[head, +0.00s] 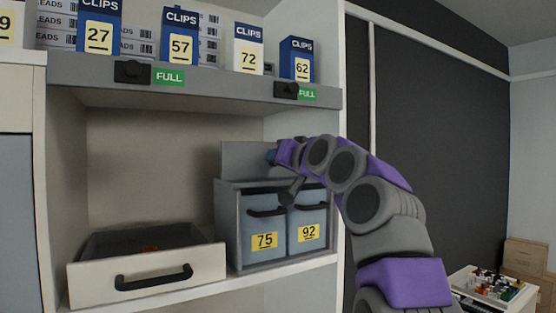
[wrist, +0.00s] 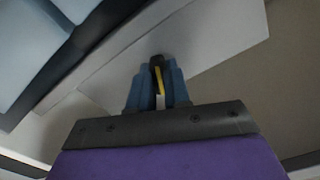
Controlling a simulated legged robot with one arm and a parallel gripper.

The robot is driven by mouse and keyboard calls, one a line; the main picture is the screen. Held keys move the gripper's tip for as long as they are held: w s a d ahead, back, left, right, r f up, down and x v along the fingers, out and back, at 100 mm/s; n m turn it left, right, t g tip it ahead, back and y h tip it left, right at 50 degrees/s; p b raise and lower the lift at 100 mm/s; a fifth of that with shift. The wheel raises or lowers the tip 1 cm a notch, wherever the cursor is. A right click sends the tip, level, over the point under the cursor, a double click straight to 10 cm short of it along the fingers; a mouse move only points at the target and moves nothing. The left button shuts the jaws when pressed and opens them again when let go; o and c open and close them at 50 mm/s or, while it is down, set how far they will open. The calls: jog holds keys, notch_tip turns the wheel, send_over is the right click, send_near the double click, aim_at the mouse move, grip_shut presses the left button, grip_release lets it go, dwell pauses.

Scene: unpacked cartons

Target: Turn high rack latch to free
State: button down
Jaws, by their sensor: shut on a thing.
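My gripper (head: 272,156) is in front of a grey upright panel (head: 236,160) above the two-bin unit. In the wrist view, its blue fingers (wrist: 158,78) are shut on a small black piece with a yellow stripe (wrist: 158,66), which lies against the pale panel (wrist: 215,35). The fingers hide much of this piece, and I cannot tell for sure that it is the latch. Two black latch-like blocks, a left one (head: 132,72) and a right one (head: 286,90), sit on the upper shelf edge beside green FULL labels. My gripper is below and apart from both.
Blue bins 75 (head: 265,223) and 92 (head: 308,229) stand in a grey frame under my gripper. A white drawer (head: 150,277) with a black handle is at the lower left. CLIPS boxes (head: 180,38) line the upper shelf (head: 215,88). The left of the niche is clear above the drawer.

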jog(key=shift+w+a+f+n, duration=0.1)
jog(key=shift+f+n, duration=0.15)
jog(key=shift+n, duration=0.05)
dwell(0.4)
jog(key=shift+d+r, duration=0.2)
jog(key=shift+a+f+n, duration=0.1)
jog(key=shift+n, duration=0.4)
dwell(0.4)
jog(key=shift+n, duration=0.8)
jog(key=shift+n+p, duration=0.4)
jog(key=shift+n, duration=0.3)
